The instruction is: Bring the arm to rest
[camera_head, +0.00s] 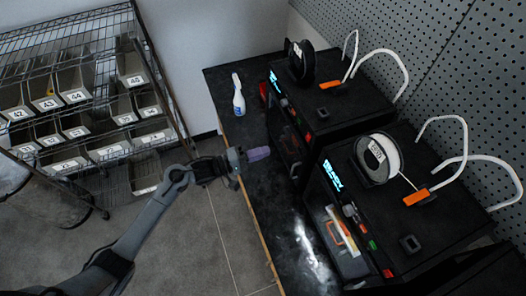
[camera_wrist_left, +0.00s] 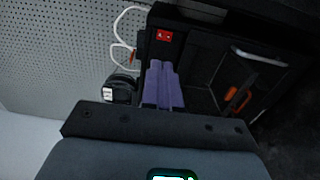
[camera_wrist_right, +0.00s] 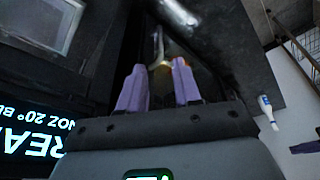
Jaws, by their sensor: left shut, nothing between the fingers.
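My left arm reaches in from the left in the head view. Its gripper (camera_head: 258,153) has purple fingers and hangs over the near edge of the dark bench (camera_head: 243,134), in front of the far printer. In the left wrist view the purple fingers (camera_wrist_left: 162,84) are pressed together with nothing between them. My right gripper (camera_wrist_right: 158,88) shows only in the right wrist view. Its two purple fingers are apart, with nothing visibly gripped. A pale hooked shape shows beyond its fingertips; I cannot tell what it is.
Two black printers, the far one (camera_head: 335,95) and near one (camera_head: 440,225), carry spools and white tubes. A white bottle (camera_head: 238,95) stands on the bench. A wire rack (camera_head: 100,190) with numbered bins stands at left. The floor (camera_head: 205,240) between rack and bench is clear.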

